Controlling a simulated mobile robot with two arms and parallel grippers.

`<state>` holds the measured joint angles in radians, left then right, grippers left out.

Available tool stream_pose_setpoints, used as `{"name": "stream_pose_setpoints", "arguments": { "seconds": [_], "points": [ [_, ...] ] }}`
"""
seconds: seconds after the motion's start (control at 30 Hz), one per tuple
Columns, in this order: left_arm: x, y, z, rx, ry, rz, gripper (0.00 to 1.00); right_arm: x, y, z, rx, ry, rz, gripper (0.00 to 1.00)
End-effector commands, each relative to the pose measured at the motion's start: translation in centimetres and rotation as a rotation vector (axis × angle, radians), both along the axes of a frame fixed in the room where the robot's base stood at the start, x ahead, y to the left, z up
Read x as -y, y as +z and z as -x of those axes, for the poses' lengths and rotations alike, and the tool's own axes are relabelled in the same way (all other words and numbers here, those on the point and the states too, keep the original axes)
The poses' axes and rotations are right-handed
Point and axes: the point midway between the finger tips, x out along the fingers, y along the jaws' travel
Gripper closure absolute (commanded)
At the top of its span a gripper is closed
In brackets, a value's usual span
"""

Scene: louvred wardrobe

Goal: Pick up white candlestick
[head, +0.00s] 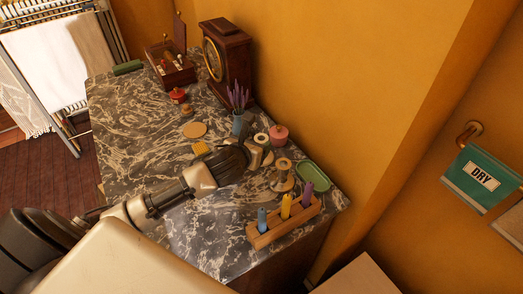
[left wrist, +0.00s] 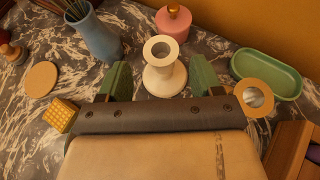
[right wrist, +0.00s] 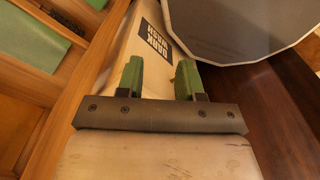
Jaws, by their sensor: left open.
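The white candlestick (left wrist: 163,76) stands upright on the marble top in the left wrist view, with a round flared base and a hollow cup on top. My left gripper (left wrist: 159,80) is open. Its green fingers show on either side of the candlestick's base, with a visible gap on each side. In the head view the candlestick (head: 262,140) is partly hidden behind my dark left gripper (head: 245,153). My right gripper (right wrist: 160,80) is open and empty in the right wrist view, away from the candlestick.
Close by stand a tan candlestick (head: 283,174), a pink lidded jar (head: 279,135), a green oval tray (head: 313,175), a blue vase (head: 238,124) and a wooden rack (head: 285,222) with coloured pegs. A clock (head: 227,60) stands against the wall. The marble surface (head: 135,130) at left is mostly clear.

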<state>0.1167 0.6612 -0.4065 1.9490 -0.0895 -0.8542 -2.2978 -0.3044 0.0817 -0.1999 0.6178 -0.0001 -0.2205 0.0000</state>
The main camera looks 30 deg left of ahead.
Motion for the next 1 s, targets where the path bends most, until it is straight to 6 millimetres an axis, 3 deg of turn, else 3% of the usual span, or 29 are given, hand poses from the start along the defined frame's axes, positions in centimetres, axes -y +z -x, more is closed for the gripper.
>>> {"name": "stream_pose_setpoints", "arguments": {
  "seconds": [0.33,0.67,1.0],
  "points": [
    [0.2,-2.0,-3.8,0.001,0.001,0.003,0.35,0.0,1.5,-0.5,0.009,0.000,-0.001,0.63],
    [0.1,-2.4,-4.3,0.000,0.000,0.001,0.35,0.0,1.5,-0.5,0.009,0.000,-0.001,0.63],
    [0.1,-2.4,-4.2,0.000,0.000,0.001,0.87,-0.2,1.4,-0.5,0.009,-0.001,-0.003,0.63]
  ]
}}
